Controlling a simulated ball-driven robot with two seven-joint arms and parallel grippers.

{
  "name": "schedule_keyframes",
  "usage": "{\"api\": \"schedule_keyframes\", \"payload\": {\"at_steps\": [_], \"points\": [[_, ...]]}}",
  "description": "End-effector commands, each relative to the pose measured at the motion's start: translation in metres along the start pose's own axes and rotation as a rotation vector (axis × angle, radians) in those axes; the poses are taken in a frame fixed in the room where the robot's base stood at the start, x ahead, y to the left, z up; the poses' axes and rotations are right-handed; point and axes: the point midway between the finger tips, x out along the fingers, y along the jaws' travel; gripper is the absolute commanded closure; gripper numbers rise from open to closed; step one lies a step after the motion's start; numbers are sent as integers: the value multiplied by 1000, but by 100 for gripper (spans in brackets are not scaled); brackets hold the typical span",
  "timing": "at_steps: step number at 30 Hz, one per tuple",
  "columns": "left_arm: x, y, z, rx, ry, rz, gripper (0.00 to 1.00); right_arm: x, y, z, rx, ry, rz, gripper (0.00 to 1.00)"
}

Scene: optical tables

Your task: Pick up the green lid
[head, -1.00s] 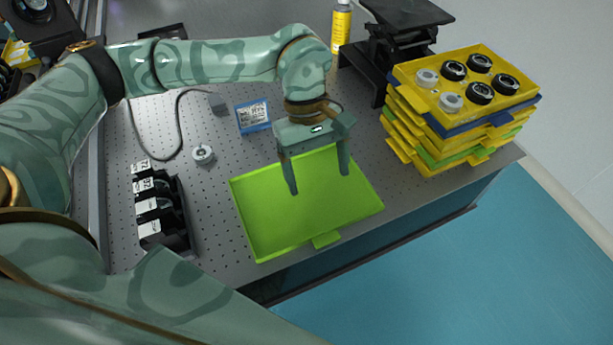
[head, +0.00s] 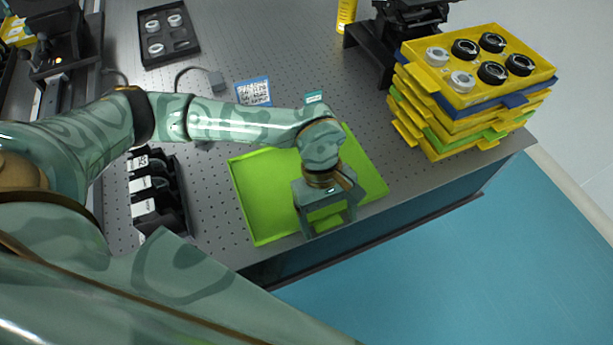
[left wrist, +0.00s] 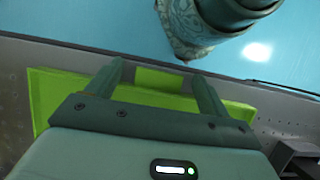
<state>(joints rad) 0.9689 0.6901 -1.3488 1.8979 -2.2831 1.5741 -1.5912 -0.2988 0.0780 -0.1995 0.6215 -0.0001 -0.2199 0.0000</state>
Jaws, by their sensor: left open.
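The green lid (head: 268,200) lies flat on the grey optical table at its front edge, shaped like a shallow tray with a low rim. My left gripper (head: 330,226) is above the lid's front edge, pointing down, with its fingers apart and empty. In the left wrist view the lid (left wrist: 60,92) spreads beneath the gripper, and the lid's tab (left wrist: 160,79) shows between the open fingers (left wrist: 160,72). I cannot tell whether the fingers touch the lid. My arm hides part of the lid in the head view. My right gripper is not in view.
A stack of yellow, green and blue trays (head: 470,110) holding several round parts stands to the right. Black holders (head: 155,195) stand left of the lid. A blue-edged card (head: 253,92) lies behind it. The table (head: 215,215) ends just in front of the lid.

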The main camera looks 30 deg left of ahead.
Motion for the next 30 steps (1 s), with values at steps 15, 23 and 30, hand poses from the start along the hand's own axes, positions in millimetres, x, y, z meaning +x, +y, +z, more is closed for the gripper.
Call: {"api": "schedule_keyframes", "payload": {"at_steps": [15, 23, 30], "points": [[-1, 0, 0, 1, 1, 1, 87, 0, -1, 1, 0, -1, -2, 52], [-7, 1, 2, 2, 1, 2, 87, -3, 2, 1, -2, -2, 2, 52], [-39, 1, 26, 8, 1, 4, 87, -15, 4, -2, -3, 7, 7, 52]]}}
